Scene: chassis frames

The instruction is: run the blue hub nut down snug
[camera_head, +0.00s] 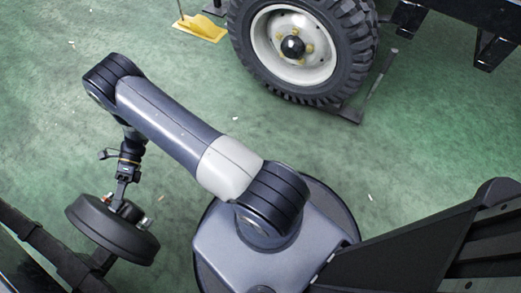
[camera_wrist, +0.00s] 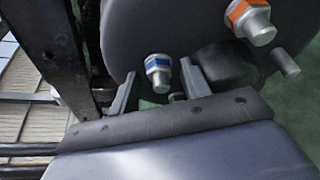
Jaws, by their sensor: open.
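The blue hub nut (camera_wrist: 158,68) is a silver hex nut with a blue band, on the face of a dark round hub (camera_wrist: 150,25). In the wrist view my gripper (camera_wrist: 159,75) is open, and the blue nut appears between its two fingertips. Neither finger visibly touches it; the depth between them is hard to judge. In the head view the hub (camera_head: 112,232) is a black drum at lower left, with my gripper (camera_head: 120,197) just above it. The blue nut cannot be made out there.
An orange-banded nut (camera_wrist: 248,20) sits on the hub at upper right, with a bare stud (camera_wrist: 285,62) below it. A dark frame bar (camera_wrist: 50,50) stands close on the left. A large tyred wheel (camera_head: 300,50) and a yellow chock (camera_head: 200,27) are farther off. Green floor between is mostly clear.

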